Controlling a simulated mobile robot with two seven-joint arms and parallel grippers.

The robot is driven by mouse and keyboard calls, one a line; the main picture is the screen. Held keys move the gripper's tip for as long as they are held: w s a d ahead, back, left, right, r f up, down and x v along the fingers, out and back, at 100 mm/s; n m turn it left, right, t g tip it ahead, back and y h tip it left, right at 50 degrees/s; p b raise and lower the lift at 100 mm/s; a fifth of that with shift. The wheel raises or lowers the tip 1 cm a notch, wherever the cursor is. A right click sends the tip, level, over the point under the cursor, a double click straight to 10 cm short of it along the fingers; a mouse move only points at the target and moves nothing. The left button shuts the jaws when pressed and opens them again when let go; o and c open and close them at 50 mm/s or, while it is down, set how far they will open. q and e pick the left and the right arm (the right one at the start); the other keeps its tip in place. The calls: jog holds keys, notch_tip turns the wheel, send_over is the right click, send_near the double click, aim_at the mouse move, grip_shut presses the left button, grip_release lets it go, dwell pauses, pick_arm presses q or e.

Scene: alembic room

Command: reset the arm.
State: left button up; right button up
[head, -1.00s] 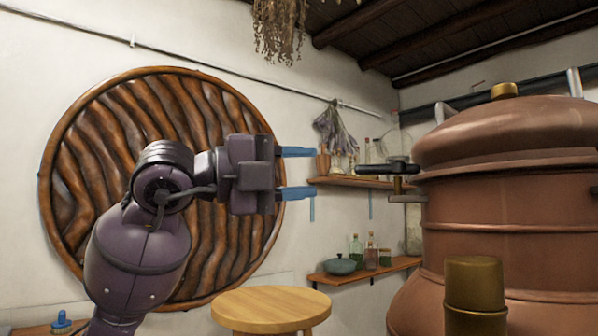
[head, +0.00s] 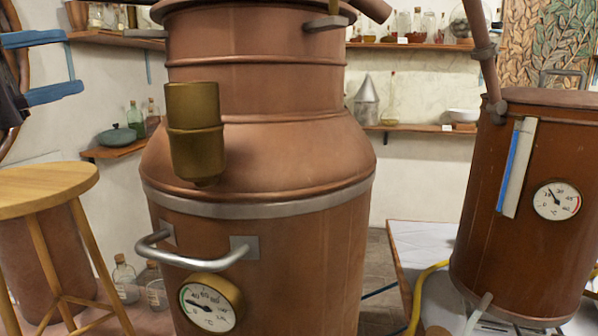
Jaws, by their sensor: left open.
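My left gripper (head: 72,68) is at the upper left edge of the head view. Its two blue fingers are apart, with nothing between them. Most of the left arm is outside the picture. The gripper appears in front of the wall shelves, left of the large copper still (head: 262,150). My right gripper is not in view.
A round wooden stool (head: 45,190) stands at the left. The still has a brass cup (head: 194,130), a metal handle (head: 195,258) and a dial gauge (head: 210,303). A smaller copper vessel (head: 530,205) stands right. A yellow hose (head: 418,292) runs low beside it.

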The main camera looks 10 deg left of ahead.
pick_arm(q)
jog(key=w+a+f+n+t+y, duration=0.1)
jog(key=a+f+n+y, duration=0.3)
jog(key=f+n+y, duration=0.5)
jog(key=w+a+f+n+t+y, duration=0.15)
jog(key=a+f+n+y, duration=0.3)
jog(key=f+n, duration=0.75)
jog(key=a+f+n+t+y, duration=0.25)
jog(key=f+n+y, duration=0.55)
jog(key=f, duration=0.5)
jog(key=s+d+f+g, duration=0.1)
jog(key=s+f+g, duration=0.15)
jog(key=f, duration=0.25)
jog(key=s+d+f+n+g+h, duration=0.1)
jog(key=s+f+g, duration=0.15)
jog(key=f, duration=0.25)
jog(key=s+d+f+g, duration=0.1)
jog(key=s+f+g, duration=0.15)
jog(key=f, duration=0.35)
jog(key=s+d+f+m+g+h, duration=0.2)
jog(key=s+d+f+g+h, duration=0.4)
jog(key=s+d+f+g, duration=0.5)
jog(key=w+f+m+t, duration=0.1)
jog(key=w+f+t, duration=0.4)
jog(key=f+t, duration=0.3)
jog(key=shift+w+d+t, duration=0.35)
jog(key=shift+t, duration=1)
